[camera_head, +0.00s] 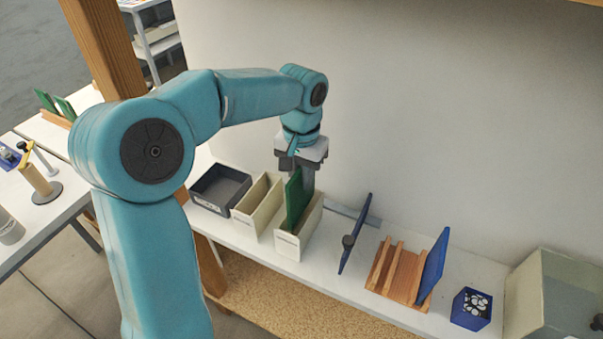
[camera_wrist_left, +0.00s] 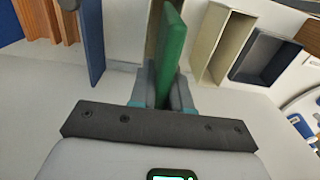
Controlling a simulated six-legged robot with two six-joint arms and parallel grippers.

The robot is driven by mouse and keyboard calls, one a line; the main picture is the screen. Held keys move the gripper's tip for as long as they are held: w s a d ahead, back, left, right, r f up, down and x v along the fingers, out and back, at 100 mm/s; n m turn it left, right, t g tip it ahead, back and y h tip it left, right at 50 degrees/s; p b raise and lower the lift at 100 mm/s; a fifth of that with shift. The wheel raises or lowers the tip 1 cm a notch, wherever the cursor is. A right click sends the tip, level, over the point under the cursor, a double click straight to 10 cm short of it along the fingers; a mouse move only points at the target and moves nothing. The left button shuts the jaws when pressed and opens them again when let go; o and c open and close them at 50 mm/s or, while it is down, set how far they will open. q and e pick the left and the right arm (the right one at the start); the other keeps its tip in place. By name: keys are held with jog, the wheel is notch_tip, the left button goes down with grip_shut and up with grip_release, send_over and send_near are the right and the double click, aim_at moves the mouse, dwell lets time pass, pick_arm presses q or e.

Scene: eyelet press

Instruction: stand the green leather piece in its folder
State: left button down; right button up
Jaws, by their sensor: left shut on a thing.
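The green leather piece (camera_head: 294,198) stands upright in a cream open-topped folder (camera_head: 289,246) on the shelf, its lower part hidden by the folder's walls. My left gripper (camera_head: 305,178) reaches down from above and is shut on the piece near the folder's wall-side end. In the left wrist view the green piece (camera_wrist_left: 172,50) shows edge-on between the fingers (camera_wrist_left: 163,95), with the folder partly hidden behind it. My right gripper is in neither view.
A second cream folder (camera_head: 246,218) and a dark grey bin (camera_head: 206,200) stand to the left. A blue piece (camera_head: 354,236), a wooden rack (camera_head: 388,283) with another blue piece (camera_head: 434,262), and a blue cup (camera_head: 459,317) stand to the right. The wall is close behind.

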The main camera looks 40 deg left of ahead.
aim_at(302, 196)
pick_arm(q)
notch_tip(302, 196, down, 3)
jog(key=shift+r+b, duration=0.2)
jog(key=shift+b, duration=0.65)
jog(key=shift+f+b, duration=1.5)
jog(key=shift+f, duration=0.45)
jog(key=c, duration=1)
grip_release()
